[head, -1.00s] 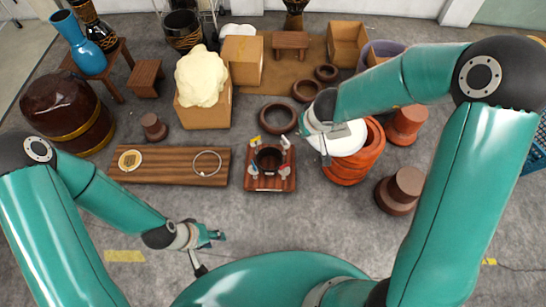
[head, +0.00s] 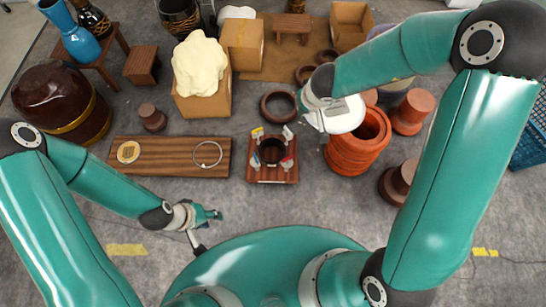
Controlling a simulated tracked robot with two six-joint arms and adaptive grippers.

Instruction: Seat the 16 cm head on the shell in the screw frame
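The screw frame (head: 258,175) is a small wooden base with several tagged posts, on the floor at centre. A dark round shell (head: 271,150) stands between its posts, open at the top. A flat white disc (head: 342,114), apparently the head, is at my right gripper (head: 322,122), to the right of and beyond the frame. The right gripper appears shut on its near left edge; its fingertips are partly hidden. My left gripper (head: 206,228) is empty, its fingers spread, to the left of and nearer than the frame.
A wooden board (head: 170,172) with a tan disc (head: 128,152) and a pale ring (head: 208,154) lies left of the frame. Orange stacked pots (head: 352,160) stand at right, near the disc. A dark ring (head: 278,106) lies behind the frame. Floor in front is clear.

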